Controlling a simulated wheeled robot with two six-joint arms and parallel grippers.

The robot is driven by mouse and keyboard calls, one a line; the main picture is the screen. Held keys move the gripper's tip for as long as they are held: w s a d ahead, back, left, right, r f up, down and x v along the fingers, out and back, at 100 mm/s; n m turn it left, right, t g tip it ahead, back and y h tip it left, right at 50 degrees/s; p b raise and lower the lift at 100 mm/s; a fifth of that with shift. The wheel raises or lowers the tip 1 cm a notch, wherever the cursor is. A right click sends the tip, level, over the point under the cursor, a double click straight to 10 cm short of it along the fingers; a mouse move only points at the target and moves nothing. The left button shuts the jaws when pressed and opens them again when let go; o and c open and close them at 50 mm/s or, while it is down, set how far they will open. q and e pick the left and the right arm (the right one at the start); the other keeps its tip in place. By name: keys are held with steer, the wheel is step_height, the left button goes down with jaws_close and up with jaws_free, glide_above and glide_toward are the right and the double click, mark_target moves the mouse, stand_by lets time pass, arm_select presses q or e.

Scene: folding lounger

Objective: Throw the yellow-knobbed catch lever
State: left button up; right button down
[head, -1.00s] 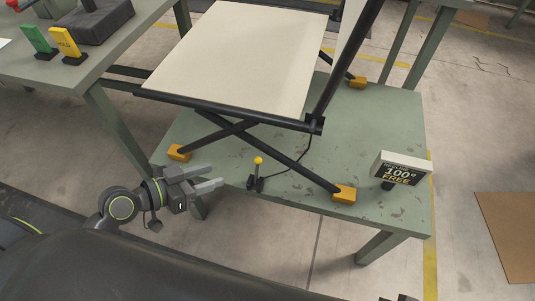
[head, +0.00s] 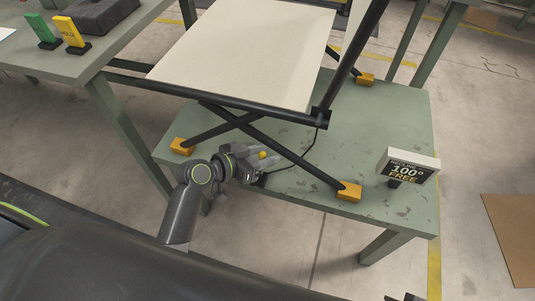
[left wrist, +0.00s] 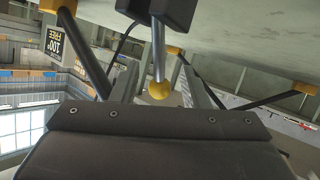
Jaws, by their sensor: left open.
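The catch lever's yellow knob (head: 262,155) shows at my left gripper (head: 266,159) in the head view, near the front edge of the green table. The gripper hides most of the lever there. In the left wrist view the yellow knob (left wrist: 159,90) sits on a slim metal rod (left wrist: 158,48) that comes from a dark base (left wrist: 160,12). The open fingers of my left gripper (left wrist: 160,85) stand on either side of the knob, with visible gaps. The folding lounger (head: 245,50) has a cream panel on crossed black legs. My right gripper is not seen.
A display reading "100° FREE" (head: 408,168) stands at the green table's (head: 385,130) right front. The lounger's black legs end in orange feet (head: 348,192) close to the gripper. Green and yellow tags (head: 69,35) stand on another table at the left.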

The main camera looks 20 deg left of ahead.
arm_select(q)
steer(key=shift+w+d+f, duration=0.25)
steer(key=shift+w+d, duration=0.2)
steer(key=shift+w, duration=0.05)
jaws_close()
